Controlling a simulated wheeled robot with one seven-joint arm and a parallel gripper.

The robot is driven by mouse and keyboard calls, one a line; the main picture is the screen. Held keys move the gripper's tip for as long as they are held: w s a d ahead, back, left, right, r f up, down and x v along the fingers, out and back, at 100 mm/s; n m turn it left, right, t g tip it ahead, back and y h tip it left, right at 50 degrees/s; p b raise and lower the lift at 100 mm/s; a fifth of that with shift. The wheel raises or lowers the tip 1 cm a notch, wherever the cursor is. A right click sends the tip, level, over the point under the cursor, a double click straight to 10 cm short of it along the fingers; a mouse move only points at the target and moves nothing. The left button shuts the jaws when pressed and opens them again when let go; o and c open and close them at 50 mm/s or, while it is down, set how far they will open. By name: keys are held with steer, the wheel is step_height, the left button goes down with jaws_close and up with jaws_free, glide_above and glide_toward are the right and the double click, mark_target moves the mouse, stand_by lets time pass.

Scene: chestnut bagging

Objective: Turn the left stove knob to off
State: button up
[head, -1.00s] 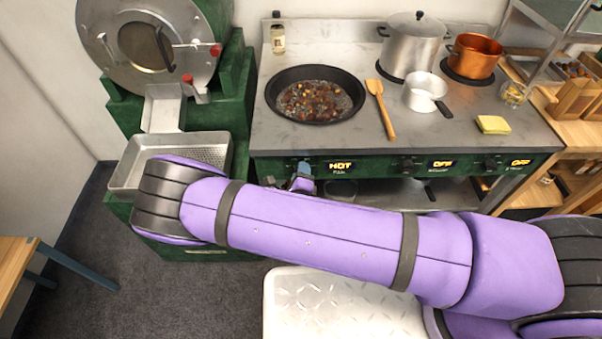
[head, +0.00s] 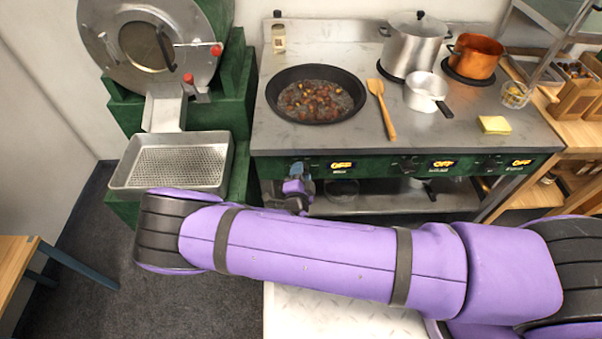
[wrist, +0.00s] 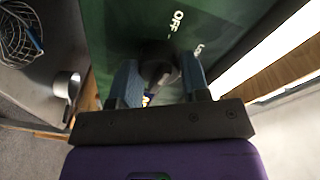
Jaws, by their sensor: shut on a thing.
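The left stove knob (wrist: 157,52) is a dark round knob on the green front panel. In the wrist view it sits between the two blue-padded fingers of my gripper (wrist: 160,82), which is shut on it. "OFF" is printed on the panel beside the knob. In the head view my gripper (head: 298,172) is at the left end of the stove front and hides the knob. The left display (head: 342,165) reads OFF. My purple arm crosses in front of the stove (head: 225,150).
A black pan of chestnuts (head: 315,94) sits on the left burner, with a wooden spatula (head: 381,108) beside it. A perforated metal tray (head: 125,180) is left of the stove. The middle (head: 408,165) and right (head: 489,165) knobs are clear of my gripper.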

steer(key=shift+n, duration=0.5)
steer(key=o, duration=0.9)
